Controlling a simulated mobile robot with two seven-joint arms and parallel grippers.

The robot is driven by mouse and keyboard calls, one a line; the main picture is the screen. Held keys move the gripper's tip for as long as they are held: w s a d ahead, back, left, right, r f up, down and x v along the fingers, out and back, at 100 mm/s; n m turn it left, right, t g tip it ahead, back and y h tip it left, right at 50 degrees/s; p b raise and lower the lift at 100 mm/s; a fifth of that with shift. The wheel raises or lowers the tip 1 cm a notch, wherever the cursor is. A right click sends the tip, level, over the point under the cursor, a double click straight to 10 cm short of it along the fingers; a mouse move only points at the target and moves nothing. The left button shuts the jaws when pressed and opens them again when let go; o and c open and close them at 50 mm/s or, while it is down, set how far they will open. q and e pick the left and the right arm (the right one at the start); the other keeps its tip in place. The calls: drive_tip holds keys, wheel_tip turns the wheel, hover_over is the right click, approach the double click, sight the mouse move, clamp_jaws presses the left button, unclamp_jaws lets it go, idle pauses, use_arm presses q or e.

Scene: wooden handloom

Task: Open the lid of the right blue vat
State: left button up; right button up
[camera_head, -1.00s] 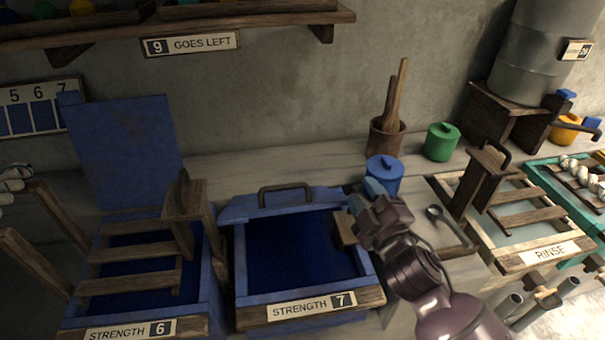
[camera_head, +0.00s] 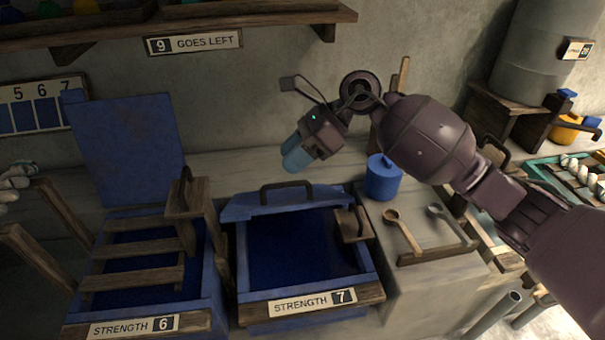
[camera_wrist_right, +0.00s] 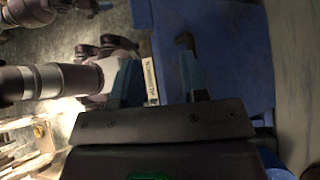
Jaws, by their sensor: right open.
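The right blue vat (camera_head: 239,262) carries the label "STRENGTH 7". A blue strip with a dark bar handle (camera_head: 287,188) runs along its back edge; I cannot tell surely how its lid sits. The dark blue area in front of the strip looks like the vat's inside. My right gripper (camera_head: 297,157) is open and empty, in the air above the vat's back edge. In the right wrist view its two teal fingers (camera_wrist_right: 158,80) stand apart, over a blue surface (camera_wrist_right: 235,60) with a dark handle.
The left vat, "STRENGTH 6", has its blue lid (camera_head: 130,150) standing upright, with a wooden rack over it. A blue jar (camera_head: 383,180), wooden spoon (camera_head: 402,230) and metal spoon (camera_head: 438,212) are right of the vat. A shelf (camera_head: 200,25) is above.

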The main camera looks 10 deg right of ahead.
sight(300, 181)
drive_tip(key=w+d+r+n+h, duration=0.1)
drive_tip(key=w+d+r+h, duration=0.15)
drive_tip(key=d+h, duration=0.3)
drive_tip(key=x, duration=0.3)
drive_tip(key=w+x, duration=0.1)
drive_tip(key=x, duration=0.6)
drive_tip(key=shift+w+d+f, duration=0.15)
drive_tip(key=shift+d+f, duration=0.05)
drive_tip(key=shift+f, duration=0.3)
clamp_jaws()
